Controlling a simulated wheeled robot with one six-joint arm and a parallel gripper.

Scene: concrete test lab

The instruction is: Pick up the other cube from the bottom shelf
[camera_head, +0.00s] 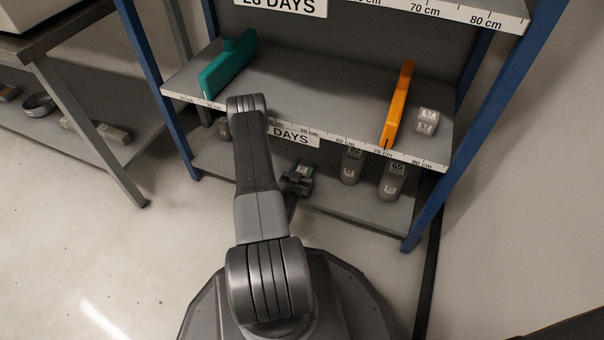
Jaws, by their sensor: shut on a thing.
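My gripper (298,182) is low over the bottom shelf (330,207), near its middle. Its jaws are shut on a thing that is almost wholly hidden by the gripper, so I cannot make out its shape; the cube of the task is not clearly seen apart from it.
Grey labelled cylinders stand on the bottom shelf right of my gripper, one nearer (351,166) and one further right (391,181). A grey object (224,128) is at its left. The upper shelf (300,88) holds a teal divider (228,66) and an orange divider (397,106).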

